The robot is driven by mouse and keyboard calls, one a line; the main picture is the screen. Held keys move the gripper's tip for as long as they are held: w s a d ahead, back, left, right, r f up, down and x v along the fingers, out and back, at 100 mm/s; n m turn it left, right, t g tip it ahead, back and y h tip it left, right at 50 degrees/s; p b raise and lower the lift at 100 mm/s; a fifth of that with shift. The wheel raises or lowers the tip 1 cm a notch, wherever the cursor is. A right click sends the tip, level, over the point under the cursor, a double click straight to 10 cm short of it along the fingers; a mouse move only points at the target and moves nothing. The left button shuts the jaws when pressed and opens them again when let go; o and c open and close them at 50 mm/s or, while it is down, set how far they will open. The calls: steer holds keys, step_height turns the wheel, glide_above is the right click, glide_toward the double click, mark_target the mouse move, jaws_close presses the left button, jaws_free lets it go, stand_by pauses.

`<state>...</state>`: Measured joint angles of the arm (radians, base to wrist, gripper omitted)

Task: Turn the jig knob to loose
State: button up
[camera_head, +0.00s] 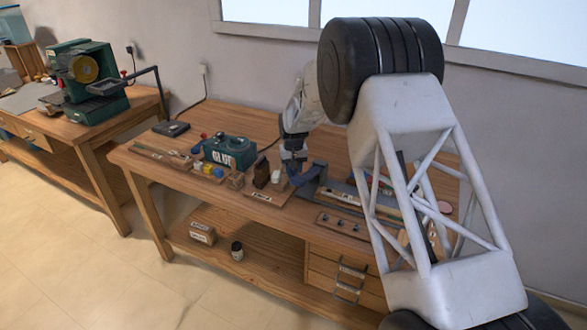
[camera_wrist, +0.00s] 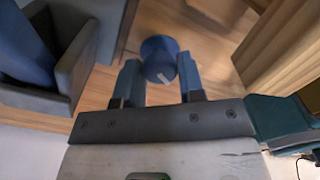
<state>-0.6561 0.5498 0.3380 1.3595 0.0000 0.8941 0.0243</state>
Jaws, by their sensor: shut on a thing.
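The jig knob (camera_wrist: 158,56) is round and blue, with a small pale mark near its lower edge in the wrist view. My gripper (camera_wrist: 159,74) has one dark blue finger on each side of it and is shut on it. In the head view my gripper (camera_head: 293,172) reaches down to the workbench, and the knob cannot be made out there. A grey jig body with a blue part (camera_wrist: 40,60) stands at the left in the wrist view. The jig (camera_head: 311,180) also shows just right of my gripper in the head view. I cannot read any label by the knob.
A wooden strip with several dark pegs (camera_head: 344,225) lies in front. A ribbed wooden block (camera_wrist: 283,50) is close on the right in the wrist view.

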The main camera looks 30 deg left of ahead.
steer(key=n, duration=0.6)
steer(key=shift+n, duration=0.3)
stand_by(0.4)
steer(key=o, duration=0.9)
steer(key=shift+r, duration=0.1)
steer(key=shift+r, duration=3.85)
